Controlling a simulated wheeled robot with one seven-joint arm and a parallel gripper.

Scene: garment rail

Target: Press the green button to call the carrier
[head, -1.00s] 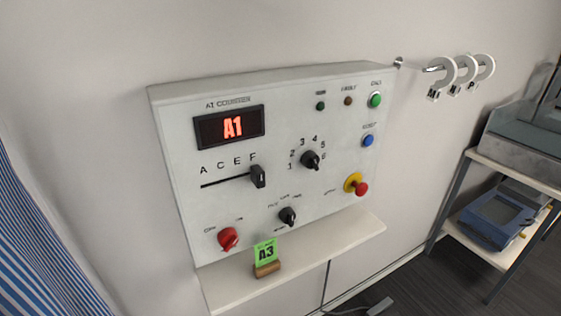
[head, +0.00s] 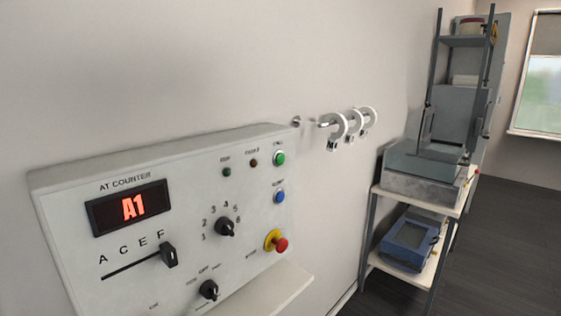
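The green button (head: 279,158) is at the top right corner of the white control panel (head: 150,170), with small lettering above it. A blue button (head: 279,196) sits below the green one, and a red stop knob on a yellow base (head: 276,242) is lower still. A slider (head: 168,254) stands at the F end of its A-C-E-F scale. The numbered dial (head: 225,227) is on the panel's middle. My gripper is not in view.
A shelf ledge (head: 285,292) juts out under the panel. White rings (head: 352,124) hang on a rail from the wall to the right. A shelf rack (head: 385,225) with a blue device (head: 408,241) stands further right. Dark floor (head: 500,215) is open beyond it.

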